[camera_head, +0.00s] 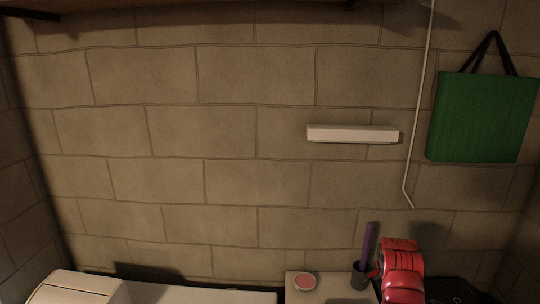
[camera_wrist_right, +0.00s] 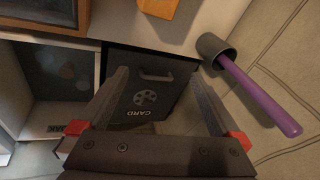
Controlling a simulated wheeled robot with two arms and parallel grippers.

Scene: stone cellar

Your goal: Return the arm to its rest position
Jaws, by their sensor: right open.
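My right gripper (camera_wrist_right: 158,76) is open in the right wrist view, its two dark fingers spread apart. Nothing is held between them. Behind the fingers is a dark box (camera_wrist_right: 150,80) marked CARD. In the head view I cannot make out the right gripper. A red rounded shape (camera_head: 402,270) stands at the lower right there; I cannot tell for sure whether it is part of my arm. My left gripper is in neither view.
A purple-handled thing stands in a dark cup (camera_head: 360,276), also in the wrist view (camera_wrist_right: 258,95). A white wall ledge (camera_head: 352,134), hanging cord (camera_head: 420,100) and green bag (camera_head: 480,118) are above. An orange block (camera_wrist_right: 158,8) is near.

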